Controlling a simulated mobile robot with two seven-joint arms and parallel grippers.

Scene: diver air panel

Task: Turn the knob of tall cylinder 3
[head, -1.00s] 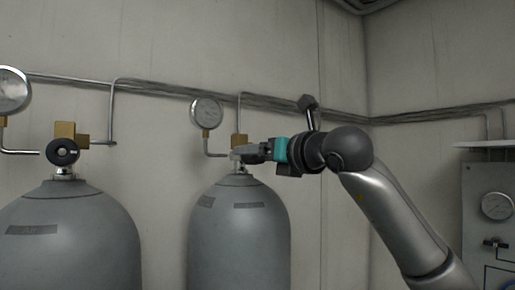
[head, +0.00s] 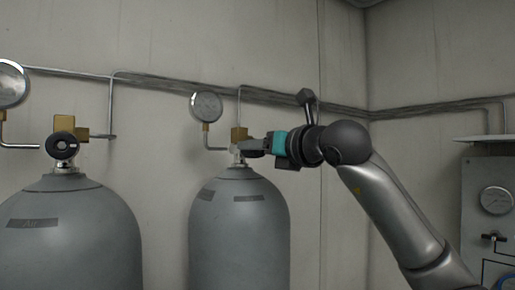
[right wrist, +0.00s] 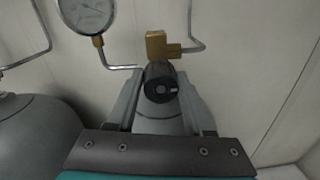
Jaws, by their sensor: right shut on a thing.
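A grey gas cylinder (head: 240,230) stands in the middle of the head view, with a brass valve block (head: 238,133) on top. Its black round knob (right wrist: 161,84) shows in the right wrist view, with a small pale mark on its face. My right gripper (head: 243,149) reaches in from the right at the cylinder's neck. In the right wrist view its fingers (right wrist: 158,100) lie on both sides of the knob, shut on it. In the head view the gripper hides that knob. My left gripper is not in view.
Another grey cylinder (head: 70,240) with a black knob (head: 62,146) stands at left. A round gauge (head: 206,105) on a bent pipe is just left of the gripped valve. Pipes run along the wall. A grey panel (head: 485,225) with a gauge is at right.

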